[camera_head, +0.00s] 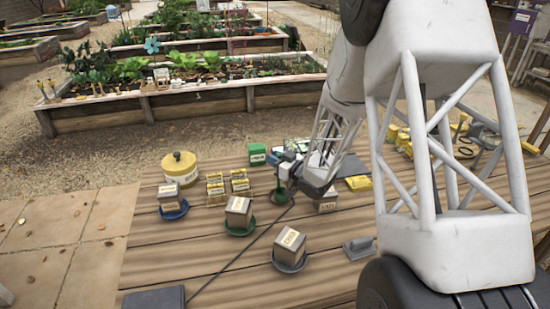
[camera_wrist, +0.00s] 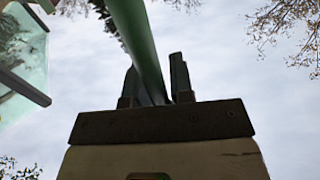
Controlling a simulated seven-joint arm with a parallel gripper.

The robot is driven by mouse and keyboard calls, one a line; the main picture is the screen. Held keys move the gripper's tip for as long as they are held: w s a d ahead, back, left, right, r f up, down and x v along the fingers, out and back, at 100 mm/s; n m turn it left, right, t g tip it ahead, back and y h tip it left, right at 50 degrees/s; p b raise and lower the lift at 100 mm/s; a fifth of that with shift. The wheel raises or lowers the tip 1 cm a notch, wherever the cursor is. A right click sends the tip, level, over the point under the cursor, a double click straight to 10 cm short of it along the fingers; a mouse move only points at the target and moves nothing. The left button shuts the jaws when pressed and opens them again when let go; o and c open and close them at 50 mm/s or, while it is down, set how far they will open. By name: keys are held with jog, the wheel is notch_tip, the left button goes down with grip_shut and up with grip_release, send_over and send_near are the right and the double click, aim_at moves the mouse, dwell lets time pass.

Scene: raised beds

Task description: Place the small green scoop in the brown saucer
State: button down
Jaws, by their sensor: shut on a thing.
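My gripper (camera_head: 283,172) is over the middle of the wooden table in the head view. In the wrist view its two dark fingers (camera_wrist: 156,85) are shut on a green rod-like handle (camera_wrist: 136,38), which I take as the small green scoop's. In the head view a slim dark green shape, likely the scoop (camera_head: 279,187), hangs below the gripper. A dark green round shape is at its lower end; I cannot tell whether that is the scoop's bowl or a saucer. I cannot make out a brown saucer; my arm hides part of the table.
Cardboard boxes stand on a blue saucer (camera_head: 174,213), a green saucer (camera_head: 239,232) and a grey-blue saucer (camera_head: 289,267). A yellow lidded pot (camera_head: 180,170) and a green box (camera_head: 257,154) stand behind.

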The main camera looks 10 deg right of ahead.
jog(key=shift+f, duration=0.2)
jog(key=c, duration=1)
grip_release()
jog(key=shift+r, duration=0.15)
jog(key=v, duration=1.2)
jog(key=shift+r, duration=0.4)
jog(key=shift+r, duration=0.1)
